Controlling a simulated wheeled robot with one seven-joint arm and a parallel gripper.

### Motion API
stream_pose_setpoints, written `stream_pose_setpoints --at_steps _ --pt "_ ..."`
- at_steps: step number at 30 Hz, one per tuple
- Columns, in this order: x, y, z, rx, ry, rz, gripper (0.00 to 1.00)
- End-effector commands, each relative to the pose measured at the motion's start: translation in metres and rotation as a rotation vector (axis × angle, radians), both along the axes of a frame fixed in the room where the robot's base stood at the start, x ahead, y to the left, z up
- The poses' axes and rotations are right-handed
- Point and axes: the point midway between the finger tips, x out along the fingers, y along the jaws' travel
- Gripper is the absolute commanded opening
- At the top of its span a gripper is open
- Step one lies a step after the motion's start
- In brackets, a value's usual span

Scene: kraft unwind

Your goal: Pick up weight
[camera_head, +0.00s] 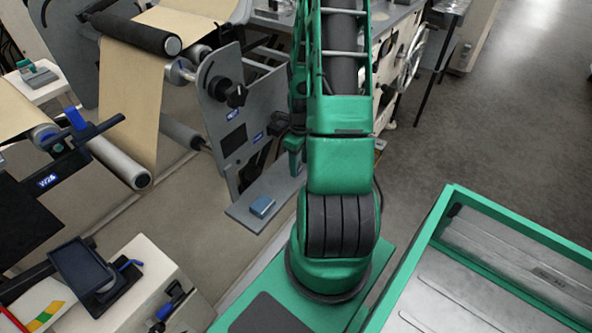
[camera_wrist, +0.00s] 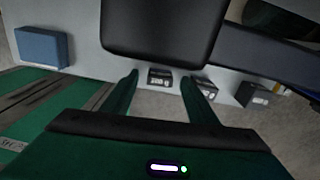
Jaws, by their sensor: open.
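My gripper (camera_wrist: 159,84) is open, with its two dark green fingers apart. In the wrist view a small dark block with white lettering (camera_wrist: 160,78) shows between the fingertips. It looks like a weight, but the lettering is too small to read. Two similar dark blocks, one partly behind the right finger (camera_wrist: 205,84) and one further right (camera_wrist: 252,95), lie in a row with it. I cannot tell whether the fingers touch the middle one. In the head view my gripper (camera_head: 294,160) hangs beside the machine's side plate, and the dark blocks are hidden there.
A blue block (camera_wrist: 42,47) sits on the grey ledge (camera_head: 240,213), left of my fingers. A large dark rounded part (camera_wrist: 160,30) fills the top of the wrist view. The machine side plate (camera_head: 215,85) and kraft web (camera_head: 130,90) stand left. Floor is open at right.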

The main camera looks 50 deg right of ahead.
Motion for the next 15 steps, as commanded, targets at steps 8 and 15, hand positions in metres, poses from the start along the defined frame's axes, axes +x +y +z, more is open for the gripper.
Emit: stream_pose_setpoints --at_steps 8,15 --pt "0.0002 0.0004 -0.0147 0.000 0.000 0.001 0.53" --pt "0.0002 0.0004 -0.0143 0.000 0.000 0.001 0.36"
